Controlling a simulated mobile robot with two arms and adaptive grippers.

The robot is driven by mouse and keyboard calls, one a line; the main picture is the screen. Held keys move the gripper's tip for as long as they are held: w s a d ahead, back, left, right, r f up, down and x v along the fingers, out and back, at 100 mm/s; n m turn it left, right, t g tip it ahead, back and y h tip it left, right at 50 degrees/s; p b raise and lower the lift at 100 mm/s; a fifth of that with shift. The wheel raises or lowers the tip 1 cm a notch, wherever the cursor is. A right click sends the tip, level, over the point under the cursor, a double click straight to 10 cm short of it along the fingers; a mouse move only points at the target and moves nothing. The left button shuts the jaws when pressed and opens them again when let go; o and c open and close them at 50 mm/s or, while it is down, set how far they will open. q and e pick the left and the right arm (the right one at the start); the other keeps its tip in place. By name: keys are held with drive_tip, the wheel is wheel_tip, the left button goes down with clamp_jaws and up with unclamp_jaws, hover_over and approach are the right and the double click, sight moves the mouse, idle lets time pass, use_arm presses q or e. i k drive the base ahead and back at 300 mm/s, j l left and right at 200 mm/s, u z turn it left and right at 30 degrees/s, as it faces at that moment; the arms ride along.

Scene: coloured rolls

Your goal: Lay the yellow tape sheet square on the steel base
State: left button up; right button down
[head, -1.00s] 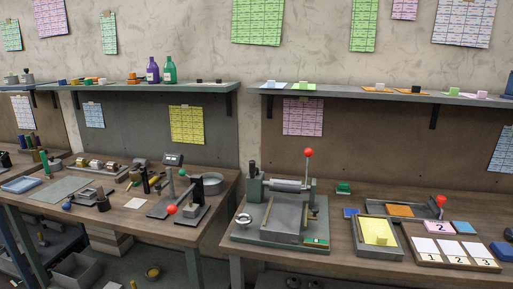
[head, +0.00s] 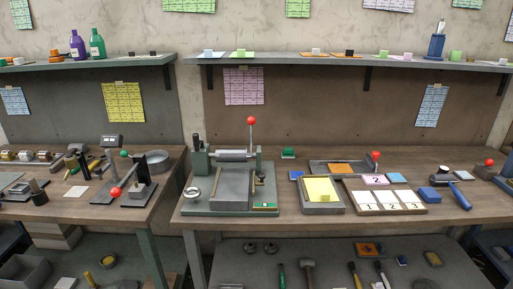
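The yellow tape sheet (head: 317,187) lies in a shallow grey tray (head: 323,209) on the right workbench, with a small pale block (head: 323,197) on it. To its left stands a green-framed press with a roller and a red-knobbed lever. A flat grey steel plate (head: 232,186) sits on the press bed; I cannot tell for sure whether this is the steel base. The plate's top looks bare. Neither of my grippers is in view.
Right of the yellow sheet are a tray with an orange sheet (head: 341,168), a board with numbered white cards (head: 388,200) and a blue-handled roller (head: 460,196). A red-knobbed lever (head: 375,157) stands behind the cards. The bench's front strip is mostly clear.

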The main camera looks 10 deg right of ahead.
sight(318, 189)
drive_tip(key=i+j+z, duration=0.15)
drive_tip(key=z, duration=0.75)
